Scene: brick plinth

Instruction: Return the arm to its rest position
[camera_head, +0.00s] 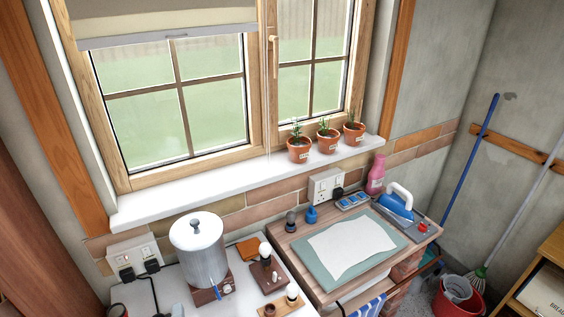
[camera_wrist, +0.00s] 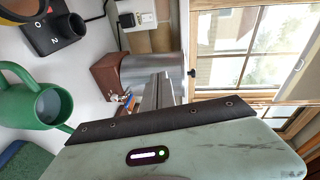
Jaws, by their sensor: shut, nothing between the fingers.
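My gripper (camera_wrist: 158,82) shows in the wrist view, where its grey fingers rise from a dark strip on my pale green wrist housing. The fingers are together with nothing held between them. Behind them is a metal urn on a brown base (camera_wrist: 110,76), partly hidden by the fingers; I cannot judge the gap. In the head view neither my arm nor my gripper is visible. There the urn (camera_head: 200,255) stands upright on the white worktop, left of the ironing board area.
In the head view, potted plants (camera_head: 328,140) line the sill. A blue iron (camera_head: 396,203) and pink bottle (camera_head: 376,175) stand right. A red bucket (camera_head: 458,300) is on the floor.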

